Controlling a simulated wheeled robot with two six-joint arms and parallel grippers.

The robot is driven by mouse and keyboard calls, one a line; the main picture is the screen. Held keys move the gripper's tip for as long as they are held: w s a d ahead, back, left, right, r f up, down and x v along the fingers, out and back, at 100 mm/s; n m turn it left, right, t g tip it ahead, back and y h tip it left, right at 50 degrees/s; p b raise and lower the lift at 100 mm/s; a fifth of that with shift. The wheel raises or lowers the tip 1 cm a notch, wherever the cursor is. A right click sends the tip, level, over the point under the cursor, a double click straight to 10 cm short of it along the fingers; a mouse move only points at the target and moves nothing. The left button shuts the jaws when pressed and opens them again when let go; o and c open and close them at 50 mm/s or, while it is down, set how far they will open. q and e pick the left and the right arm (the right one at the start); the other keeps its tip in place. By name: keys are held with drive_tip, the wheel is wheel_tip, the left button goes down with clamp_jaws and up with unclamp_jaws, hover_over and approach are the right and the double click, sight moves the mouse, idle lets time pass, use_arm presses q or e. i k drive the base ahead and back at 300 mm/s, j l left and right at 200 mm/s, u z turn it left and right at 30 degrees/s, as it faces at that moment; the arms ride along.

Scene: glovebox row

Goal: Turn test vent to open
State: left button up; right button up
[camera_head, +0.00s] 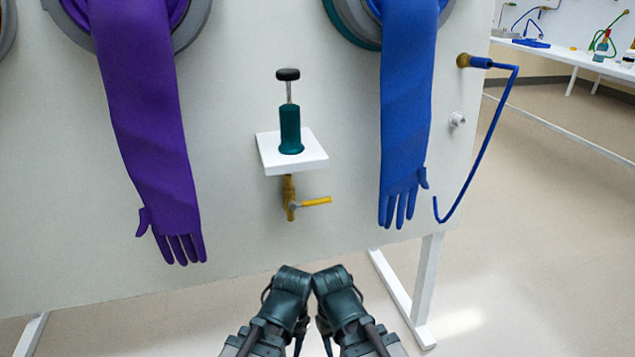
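A brass-yellow valve (290,205) is mounted on the white panel below a small white shelf. Its yellow lever (317,201) points to the right, nearly level, across the upright valve body. It looks like the test vent, but I see no label. My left gripper (290,278) and my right gripper (332,280) are side by side at the bottom, below and apart from the valve, with their dark teal ends close together. Their fingers are not clearly visible, so I cannot tell if they are open or shut. Nothing is seen held.
A green hand pump (290,130) with a black knob stands on the white shelf (270,158). A purple glove (152,120) hangs left and a blue glove (406,110) right of the valve. A blue hose (490,135) dangles at the panel's right edge.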

sight(292, 205)
drive_tip(key=u, duration=0.55)
drive_tip(key=l+u, duration=0.85)
drive_tip(key=l, duration=0.15)
drive_tip(key=k+l, duration=0.1)
drive_tip(key=l, duration=0.3)
drive_tip(key=k+l+u, duration=0.1)
drive_tip(key=l, duration=0.25)
drive_tip(key=k+l+u, duration=0.1)
drive_tip(key=l, duration=0.25)
drive_tip(key=k+l, duration=0.15)
drive_tip(key=l, duration=0.25)
drive_tip(key=k+l+u, duration=0.1)
drive_tip(key=l, duration=0.25)
